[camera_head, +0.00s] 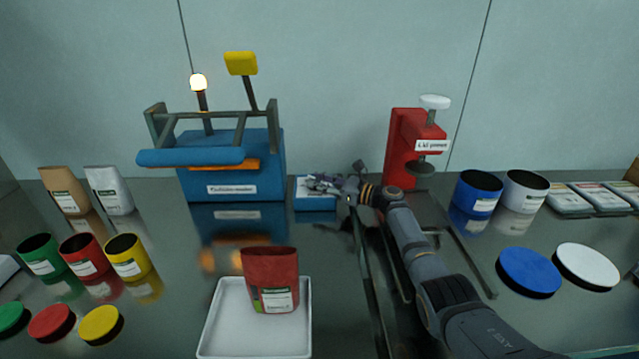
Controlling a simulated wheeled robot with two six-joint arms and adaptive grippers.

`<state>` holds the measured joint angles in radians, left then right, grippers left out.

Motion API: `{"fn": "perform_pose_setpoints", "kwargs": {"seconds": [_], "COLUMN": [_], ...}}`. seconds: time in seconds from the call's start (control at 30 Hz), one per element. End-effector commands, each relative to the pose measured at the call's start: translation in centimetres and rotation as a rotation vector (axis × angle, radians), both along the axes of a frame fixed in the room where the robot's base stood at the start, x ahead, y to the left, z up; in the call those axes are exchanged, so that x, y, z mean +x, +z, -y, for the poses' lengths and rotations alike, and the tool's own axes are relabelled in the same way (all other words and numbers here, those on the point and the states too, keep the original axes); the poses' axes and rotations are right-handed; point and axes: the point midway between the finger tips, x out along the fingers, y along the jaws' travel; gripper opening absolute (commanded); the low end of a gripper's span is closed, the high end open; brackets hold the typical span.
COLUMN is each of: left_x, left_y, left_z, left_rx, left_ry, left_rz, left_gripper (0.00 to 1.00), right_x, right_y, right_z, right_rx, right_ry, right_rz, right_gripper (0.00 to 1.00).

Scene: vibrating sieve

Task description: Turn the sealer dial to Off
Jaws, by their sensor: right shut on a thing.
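The blue sealer (262,160) stands at the back left, with a lit lamp (198,82) and a yellow-ended lever (241,64) on top. A small blue control box (315,204) with a pale top sits just right of it. My right gripper (318,184) reaches in from the lower right and is shut over the top of this box. The dial is hidden under the fingers, so its setting cannot be read. My left gripper is not in view.
A red pouch (270,280) stands in a white tray (213,335) at the front. A red press (404,150) stands right of my right gripper. Open coloured cans, loose lids and two pouches stand at the left; blue and white cans (478,193) and lids at the right.

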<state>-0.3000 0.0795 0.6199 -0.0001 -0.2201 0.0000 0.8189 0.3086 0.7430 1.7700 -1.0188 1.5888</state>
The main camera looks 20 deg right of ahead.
Motion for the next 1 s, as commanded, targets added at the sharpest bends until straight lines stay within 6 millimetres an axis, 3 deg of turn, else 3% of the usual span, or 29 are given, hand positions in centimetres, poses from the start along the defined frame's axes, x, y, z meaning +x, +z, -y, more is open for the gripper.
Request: {"fn": "perform_pose_setpoints", "kwargs": {"seconds": [0.03, 0.07, 0.2, 0.57, 1.0], "left_x": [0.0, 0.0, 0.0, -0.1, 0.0], "left_y": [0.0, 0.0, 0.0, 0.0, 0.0], "left_z": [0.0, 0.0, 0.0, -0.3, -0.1], "left_rx": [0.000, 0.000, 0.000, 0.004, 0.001], "left_ry": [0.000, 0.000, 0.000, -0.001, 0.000], "left_rz": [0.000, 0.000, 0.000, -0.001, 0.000], "left_gripper": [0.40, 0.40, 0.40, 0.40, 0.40], "right_x": [0.0, 0.0, 0.0, -0.3, -6.9], "right_y": [0.2, 0.2, 0.1, -0.1, -0.1], "right_z": [0.0, 0.0, 0.0, 0.4, 7.1], "right_rx": [0.000, 0.000, 0.001, -0.001, -0.004], "right_ry": [-0.001, -0.001, -0.001, -0.003, -0.001], "right_rz": [0.003, 0.003, 0.002, -0.001, -0.001], "right_gripper": [0.05, 0.40, 0.59, 0.59, 0.59]}}
